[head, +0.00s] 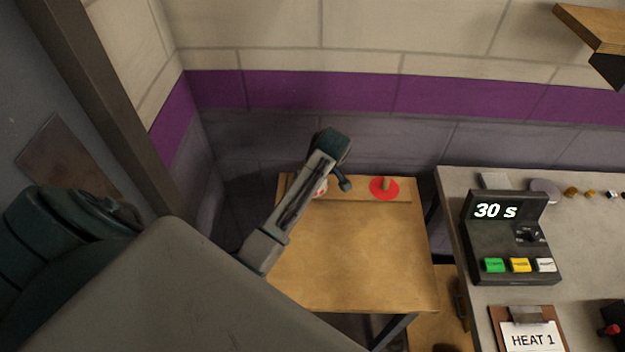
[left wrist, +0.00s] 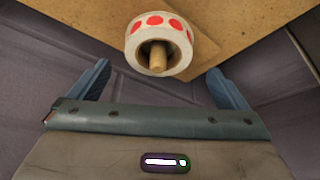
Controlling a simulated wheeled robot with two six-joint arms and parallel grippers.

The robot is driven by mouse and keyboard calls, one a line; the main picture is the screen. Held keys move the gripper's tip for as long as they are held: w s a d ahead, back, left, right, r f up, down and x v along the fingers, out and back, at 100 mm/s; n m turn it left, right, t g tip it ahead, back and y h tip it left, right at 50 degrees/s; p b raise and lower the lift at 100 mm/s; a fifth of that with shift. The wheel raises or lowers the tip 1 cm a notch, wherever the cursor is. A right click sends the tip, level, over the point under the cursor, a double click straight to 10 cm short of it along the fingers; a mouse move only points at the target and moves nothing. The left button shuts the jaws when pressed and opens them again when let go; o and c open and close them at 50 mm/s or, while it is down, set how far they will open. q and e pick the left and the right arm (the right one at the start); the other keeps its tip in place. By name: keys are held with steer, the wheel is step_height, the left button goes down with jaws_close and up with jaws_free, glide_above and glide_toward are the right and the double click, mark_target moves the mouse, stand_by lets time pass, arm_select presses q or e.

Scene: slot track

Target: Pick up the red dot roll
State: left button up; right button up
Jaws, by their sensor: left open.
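The red dot roll is a white roll with red dots; in the left wrist view (left wrist: 158,27) it sits around a wooden peg (left wrist: 157,56) on a wooden board. It lies ahead of my left gripper (left wrist: 158,80), whose two blue fingers are open and apart with nothing between them. In the head view my left gripper (head: 345,184) is over the back of the small wooden table and hides most of the roll; a bit of it shows (head: 321,188) beside the gripper. My right gripper is not in view.
A red disc (head: 384,189) with a wooden peg sits to the right on the same back rail. The wooden table (head: 345,255) is otherwise bare. A grey counter (head: 470,320) with a timer box (head: 510,240) stands to the right. The wall is close behind.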

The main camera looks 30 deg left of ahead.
arm_select(q)
steer(key=p+x, duration=0.1)
steer(key=x, duration=0.3)
steer(key=shift+d+p, duration=0.1)
steer(key=shift+p, duration=0.3)
steer(key=shift+w+f, duration=0.1)
steer(key=shift+f, duration=0.3)
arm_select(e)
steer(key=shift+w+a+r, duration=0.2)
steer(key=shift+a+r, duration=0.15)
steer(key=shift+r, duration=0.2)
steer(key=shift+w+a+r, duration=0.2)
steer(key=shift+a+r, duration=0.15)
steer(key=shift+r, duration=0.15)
arm_select(q)
steer(key=shift+c, duration=0.2)
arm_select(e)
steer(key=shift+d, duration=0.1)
arm_select(q)
steer(key=c, duration=1)
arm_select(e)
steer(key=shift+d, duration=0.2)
